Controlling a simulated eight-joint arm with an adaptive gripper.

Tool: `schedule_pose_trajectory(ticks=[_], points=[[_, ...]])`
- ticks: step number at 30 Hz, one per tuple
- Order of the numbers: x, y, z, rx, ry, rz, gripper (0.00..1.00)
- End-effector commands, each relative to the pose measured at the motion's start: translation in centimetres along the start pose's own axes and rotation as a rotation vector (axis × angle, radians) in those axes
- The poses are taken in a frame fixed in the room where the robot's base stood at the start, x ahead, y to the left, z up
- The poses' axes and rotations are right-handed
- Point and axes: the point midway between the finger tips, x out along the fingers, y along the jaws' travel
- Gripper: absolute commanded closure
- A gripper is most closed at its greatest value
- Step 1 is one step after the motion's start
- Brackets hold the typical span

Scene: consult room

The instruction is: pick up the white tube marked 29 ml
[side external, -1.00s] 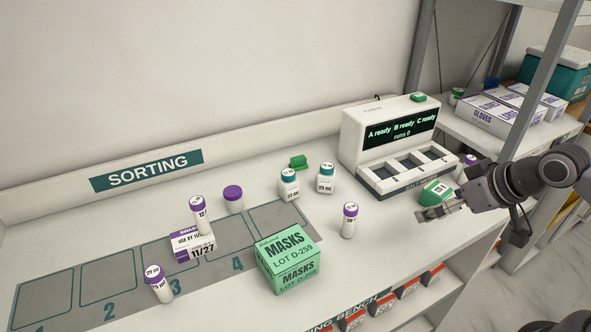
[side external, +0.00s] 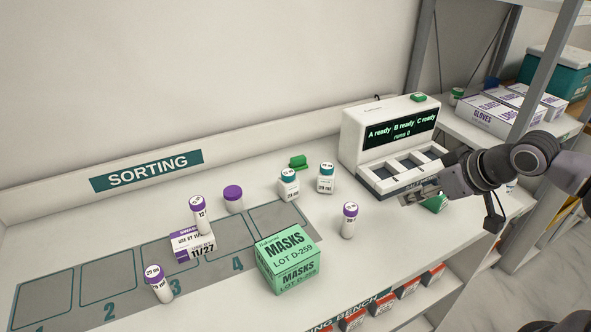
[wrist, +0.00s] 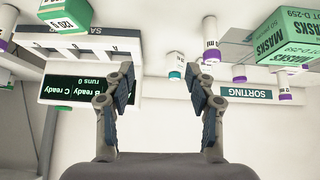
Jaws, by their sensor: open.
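A white tube with a purple cap (side external: 159,286) stands by pad 3 at the front left of the side external view; its cap appears to read 29 ml. Similar purple-capped tubes stand on the swab box (side external: 199,212) and alone right of the masks box (side external: 348,224); their markings are hard to read. In the wrist view, a purple-capped tube (wrist: 212,38) marked "ml" shows beyond the fingers; its number is unclear. My gripper (side external: 411,198) is open and empty, above the bench before the meter, well right of the tubes. Its fingers also show in the wrist view (wrist: 160,82).
A green masks box (side external: 289,264) sits right of pad 4. The meter (side external: 389,140) is at the back right. A green box (side external: 437,204) is partly behind my gripper.

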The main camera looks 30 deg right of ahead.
Motion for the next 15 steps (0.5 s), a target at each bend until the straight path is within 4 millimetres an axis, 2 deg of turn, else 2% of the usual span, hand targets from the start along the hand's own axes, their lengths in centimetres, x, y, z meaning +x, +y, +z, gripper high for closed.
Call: schedule_pose_trajectory(ticks=[3, 7, 11, 15], points=[[1.6, -3.5, -3.0, -0.052, 0.053, -0.023, 0.45], [3.2, -7.9, -5.6, -0.098, 0.117, -0.053, 0.45], [4.6, -13.1, -7.5, -0.143, 0.185, -0.096, 0.45], [5.8, -19.6, -8.4, -0.189, 0.258, -0.158, 0.45]])
